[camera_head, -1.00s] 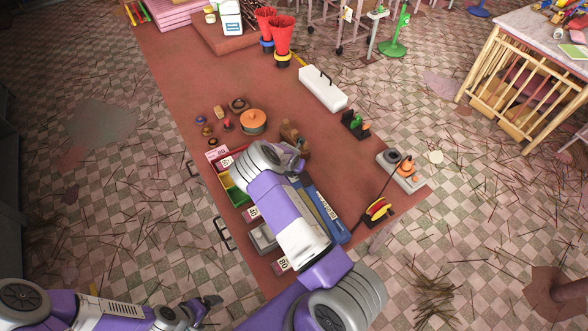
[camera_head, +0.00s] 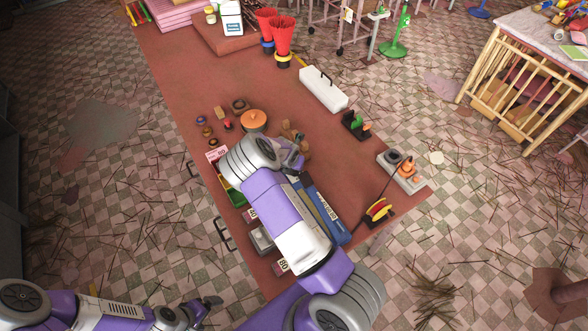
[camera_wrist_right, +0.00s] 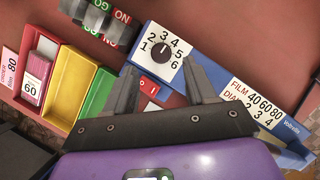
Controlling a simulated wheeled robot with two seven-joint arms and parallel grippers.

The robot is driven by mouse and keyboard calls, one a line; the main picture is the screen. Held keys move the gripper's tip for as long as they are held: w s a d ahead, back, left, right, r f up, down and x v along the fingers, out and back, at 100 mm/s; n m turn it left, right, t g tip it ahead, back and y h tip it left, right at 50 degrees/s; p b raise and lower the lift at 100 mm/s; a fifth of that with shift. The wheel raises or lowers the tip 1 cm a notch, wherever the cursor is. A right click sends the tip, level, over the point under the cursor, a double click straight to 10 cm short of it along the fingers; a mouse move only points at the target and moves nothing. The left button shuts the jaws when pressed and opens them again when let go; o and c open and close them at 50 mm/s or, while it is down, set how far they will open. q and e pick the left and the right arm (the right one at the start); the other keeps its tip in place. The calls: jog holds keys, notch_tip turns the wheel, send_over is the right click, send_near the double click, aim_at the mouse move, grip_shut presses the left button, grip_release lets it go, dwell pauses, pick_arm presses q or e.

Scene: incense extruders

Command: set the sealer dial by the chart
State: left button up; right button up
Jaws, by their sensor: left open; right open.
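The blue sealer (camera_head: 325,215) lies on the bench under my right arm. In the right wrist view its black dial knob (camera_wrist_right: 162,51) sits on a white plate (camera_wrist_right: 150,36) numbered 1 to 6; a small light mark points roughly up, near 3. The chart (camera_wrist_right: 256,102) on the sealer pairs film 40, 60, 80 with dial 2, 3, 4. An order card (camera_wrist_right: 9,70) reads film 80. My right gripper (camera_wrist_right: 163,82) is open, its fingers apart just below the dial, holding nothing. My left gripper (camera_head: 208,303) is low at the left, away from the sealer, open.
Red (camera_wrist_right: 40,62), yellow (camera_wrist_right: 73,80) and green (camera_wrist_right: 98,97) bins stand beside the sealer; the red one holds a 60 card. A red switch (camera_wrist_right: 150,88) lies between my fingers.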

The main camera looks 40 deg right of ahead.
aim_at(295, 172)
jog(key=shift+v, duration=1.15)
